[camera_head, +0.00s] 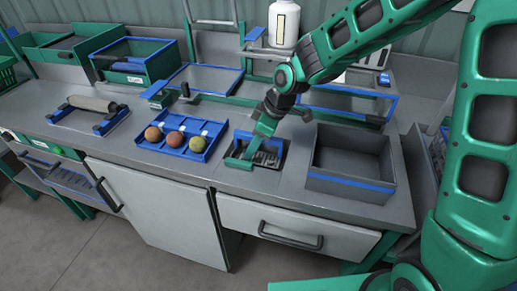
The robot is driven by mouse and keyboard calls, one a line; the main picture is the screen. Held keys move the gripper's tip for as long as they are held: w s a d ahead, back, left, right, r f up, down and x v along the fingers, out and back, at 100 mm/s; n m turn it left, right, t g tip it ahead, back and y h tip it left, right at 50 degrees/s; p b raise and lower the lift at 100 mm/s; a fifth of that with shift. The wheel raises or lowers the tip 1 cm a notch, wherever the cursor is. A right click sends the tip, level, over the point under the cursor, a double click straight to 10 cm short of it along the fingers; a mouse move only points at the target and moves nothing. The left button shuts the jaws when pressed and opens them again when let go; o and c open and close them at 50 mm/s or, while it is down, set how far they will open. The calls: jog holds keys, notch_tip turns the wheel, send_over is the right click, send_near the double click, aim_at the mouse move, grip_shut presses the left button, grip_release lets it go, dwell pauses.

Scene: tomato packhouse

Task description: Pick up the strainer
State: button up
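A small dark slotted piece (266,158), which may be the strainer, lies in a small blue-edged tray (280,148) on the grey counter. My gripper (243,158) reaches down from above into the left side of this tray. It covers part of the tray and of the slotted piece. I cannot tell whether its fingers touch the piece or whether they are open or shut.
Right of it stands an empty grey bin (345,186) with a blue strip. Left is a blue tray (215,128) with three round fruits. A roller in a blue frame (62,116) lies farther left. A white bottle (284,25) stands behind. Bare counter runs along the front.

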jog(key=shift+f, duration=0.25)
dwell(0.5)
grip_shut()
